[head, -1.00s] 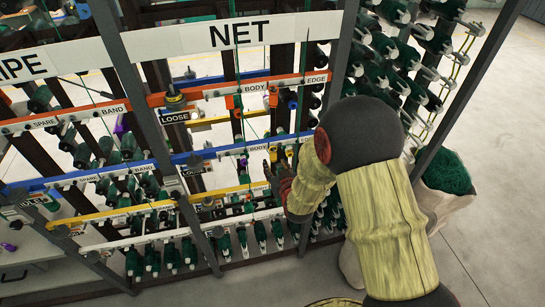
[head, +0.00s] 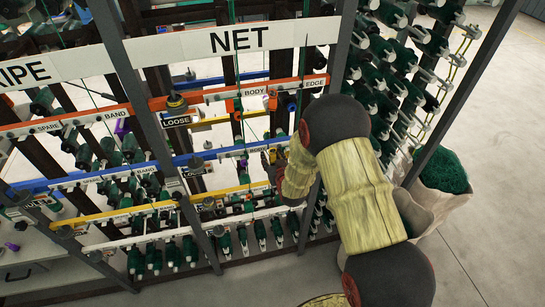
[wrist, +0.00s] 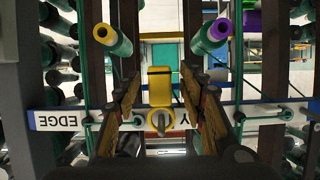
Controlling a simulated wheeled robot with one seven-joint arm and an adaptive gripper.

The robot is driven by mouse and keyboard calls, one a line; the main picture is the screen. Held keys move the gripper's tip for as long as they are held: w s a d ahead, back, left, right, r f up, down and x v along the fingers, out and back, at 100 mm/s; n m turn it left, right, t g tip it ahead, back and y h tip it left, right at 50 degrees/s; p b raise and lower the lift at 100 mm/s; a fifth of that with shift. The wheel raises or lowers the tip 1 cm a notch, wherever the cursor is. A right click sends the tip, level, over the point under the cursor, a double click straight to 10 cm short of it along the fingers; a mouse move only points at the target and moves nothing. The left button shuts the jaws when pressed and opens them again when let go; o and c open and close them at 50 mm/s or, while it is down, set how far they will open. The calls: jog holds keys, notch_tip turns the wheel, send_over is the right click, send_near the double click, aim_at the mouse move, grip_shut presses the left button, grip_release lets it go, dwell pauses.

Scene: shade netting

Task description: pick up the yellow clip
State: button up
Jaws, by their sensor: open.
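The yellow clip (wrist: 160,88) shows in the wrist view, hanging at the blue-edged white rail, with a round yellow end and a metal pin facing me. My gripper (wrist: 159,80) is open, with one finger on each side of the clip. Gaps show between the clip and both fingers, so it is not gripped. In the head view my gripper (head: 270,160) is at the blue rail, just right of its BODY label, and my arm hides much of that spot.
Green spools with yellow (wrist: 108,36) and purple (wrist: 215,34) ends stand beyond the fingers on either side. Dark uprights and taut green cords flank the gripper. An orange rail (head: 215,93) runs above the blue rail (head: 225,152) and a yellow rail (head: 230,192) below.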

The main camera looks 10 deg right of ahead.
jog(key=shift+c, duration=0.8)
jog(key=c, duration=0.8)
jog(key=shift+c, duration=0.5)
jog(key=shift+r, duration=0.1)
jog(key=shift+r+b, duration=0.15)
jog(key=shift+b, duration=0.35)
jog(key=s+r+b, duration=0.1)
jog(key=s+b, duration=0.2)
jog(key=s, duration=1.5)
jog(key=shift+b, duration=0.35)
